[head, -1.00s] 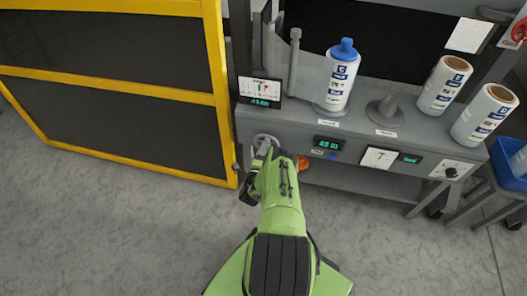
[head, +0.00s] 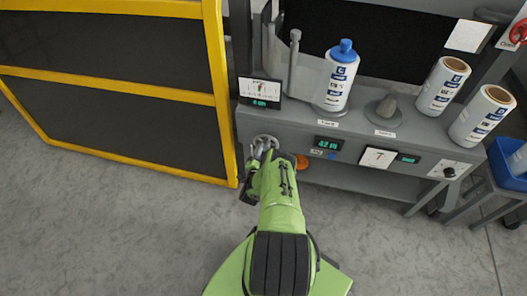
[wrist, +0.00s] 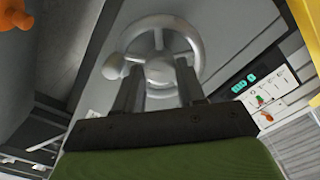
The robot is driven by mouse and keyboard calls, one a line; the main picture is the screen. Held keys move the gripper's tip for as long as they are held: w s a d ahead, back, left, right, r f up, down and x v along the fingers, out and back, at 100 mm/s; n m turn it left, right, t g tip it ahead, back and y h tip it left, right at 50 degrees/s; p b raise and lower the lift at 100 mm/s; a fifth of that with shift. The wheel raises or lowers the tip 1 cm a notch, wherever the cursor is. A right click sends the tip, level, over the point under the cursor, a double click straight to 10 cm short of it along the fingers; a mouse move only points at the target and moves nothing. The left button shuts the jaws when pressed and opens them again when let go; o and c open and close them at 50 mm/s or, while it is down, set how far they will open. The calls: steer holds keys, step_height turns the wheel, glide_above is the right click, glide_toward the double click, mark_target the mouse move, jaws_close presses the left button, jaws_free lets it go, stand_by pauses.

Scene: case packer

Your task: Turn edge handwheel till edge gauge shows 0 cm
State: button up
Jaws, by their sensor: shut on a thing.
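The grey handwheel (head: 262,141) is on the front left of the machine, mostly behind my arm. In the wrist view the handwheel (wrist: 200,55) shows its rim, spokes, hub and a round knob (wrist: 114,67) at its left. My gripper (wrist: 157,86) faces the wheel, its two dark fingers on either side of the hub area and shut on the handwheel. The exact contact is partly hidden. A display with a small chart (head: 259,92) stands above the wheel; its green digits are too small to read surely. It also shows in the wrist view (wrist: 245,82).
Another green display (head: 328,143) sits on the machine front, right of the wheel. An orange knob (head: 302,161) is just right of my gripper. A yellow-framed dark panel (head: 110,95) stands close on the left. Bottles and rolls stand on the shelf.

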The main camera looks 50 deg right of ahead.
steer(key=shift+n, duration=0.8)
steer(key=shift+f, duration=0.1)
steer(key=o, duration=0.8)
